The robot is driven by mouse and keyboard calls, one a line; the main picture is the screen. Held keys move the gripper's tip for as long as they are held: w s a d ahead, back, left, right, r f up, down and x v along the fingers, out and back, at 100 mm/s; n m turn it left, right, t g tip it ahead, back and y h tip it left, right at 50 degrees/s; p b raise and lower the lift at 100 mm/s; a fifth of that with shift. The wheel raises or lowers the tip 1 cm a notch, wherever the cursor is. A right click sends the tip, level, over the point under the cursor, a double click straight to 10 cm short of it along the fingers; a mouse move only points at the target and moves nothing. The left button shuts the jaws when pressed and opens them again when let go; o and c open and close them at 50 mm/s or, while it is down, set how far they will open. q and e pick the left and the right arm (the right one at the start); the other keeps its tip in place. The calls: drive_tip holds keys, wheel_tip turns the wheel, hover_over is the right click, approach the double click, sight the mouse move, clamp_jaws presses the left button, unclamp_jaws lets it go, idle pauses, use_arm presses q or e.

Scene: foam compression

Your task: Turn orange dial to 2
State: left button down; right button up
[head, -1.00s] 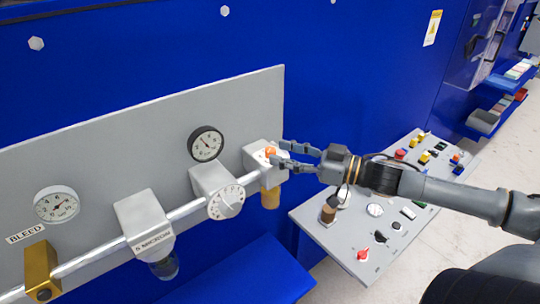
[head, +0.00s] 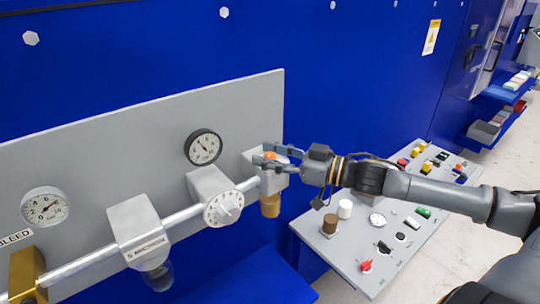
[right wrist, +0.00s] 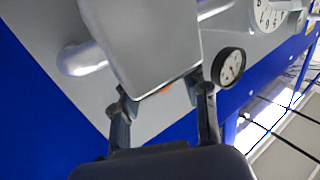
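The orange dial (head: 269,156) sits on the face of a light grey block (head: 251,157) at the right end of the pipe, partly hidden by my fingers. My right gripper (head: 261,154) comes in from the right, with its two fingers apart, one above and one below the dial. In the right wrist view my right gripper (right wrist: 157,94) has its fingers spread beside the end of the grey block (right wrist: 145,40). A sliver of the orange dial (right wrist: 166,90) shows between them, with gaps to both fingers. The number it points to cannot be read. My left gripper is not in view.
A white numbered dial (head: 224,208) and a black-rimmed gauge (head: 203,147) stand left of the block. A brown-gold cylinder (head: 270,204) hangs below it. A sloped control panel (head: 345,252) with several buttons lies below my right arm. The blue wall (head: 350,80) is close behind.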

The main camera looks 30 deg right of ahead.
clamp_jaws()
drive_tip(key=shift+r, duration=0.1)
drive_tip(key=m+t+h+p, duration=0.1)
drive_tip(key=m+h+p, duration=0.1)
drive_tip(key=shift+r+t+h, duration=0.15)
drive_tip(key=shift+t+h, duration=0.15)
drive_tip(key=shift+h, duration=0.1)
drive_tip(key=shift+m+t+h+p, duration=0.4)
drive_tip(key=shift+m+h+p, duration=0.45)
drive_tip(key=shift+h, duration=0.35)
drive_tip(key=m+h+p, duration=0.1)
drive_tip(key=m+h, duration=0.1)
drive_tip(key=h, duration=0.1)
drive_tip(key=shift+t, duration=0.4)
drive_tip(key=m+h, duration=0.1)
drive_tip(key=h, duration=0.1)
drive_tip(key=m+h, duration=0.2)
drive_tip(key=shift+f+h+p, duration=0.2)
drive_tip(key=shift+h+p, duration=0.2)
drive_tip(key=shift+m+g+h+b, duration=0.7)
drive_tip(key=shift+m+h, duration=0.85)
drive_tip(key=shift+h, duration=0.85)
